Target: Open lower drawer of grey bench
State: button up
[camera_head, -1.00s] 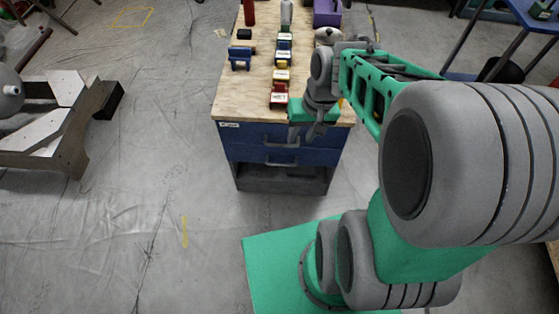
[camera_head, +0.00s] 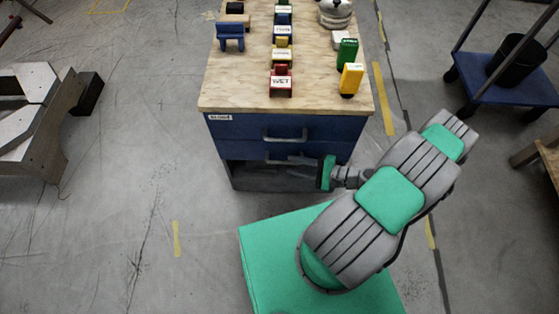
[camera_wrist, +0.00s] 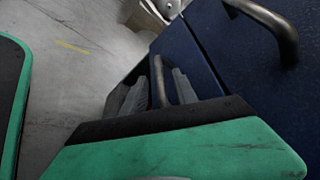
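The grey bench (camera_head: 225,176) has a plywood top and two blue drawers above an open lower bay. The upper drawer (camera_head: 235,131) and the lower drawer (camera_head: 235,150) both look closed. The upper handle (camera_head: 285,139) is a metal bar and shows large in the wrist view (camera_wrist: 272,18). The lower handle (camera_head: 277,160) is partly covered by my gripper (camera_head: 306,170) in the head view. In the wrist view, the fingers of my gripper (camera_wrist: 157,92) stand apart, one on each side of the lower handle (camera_wrist: 159,80), with visible gaps. Finger contact is not clear.
Red (camera_head: 281,81) and yellow (camera_head: 351,79) blocks stand on the plywood top among several others. A blue cart (camera_head: 508,85) stands right, and a wooden frame (camera_head: 45,125) left. The floor left of my green base is clear.

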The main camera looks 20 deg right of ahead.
aim_at(280, 162)
jog(key=x, duration=0.5)
jog(key=shift+w+a, duration=0.15)
jog(key=shift+a, duration=0.2)
grip_shut()
dwell(1.0)
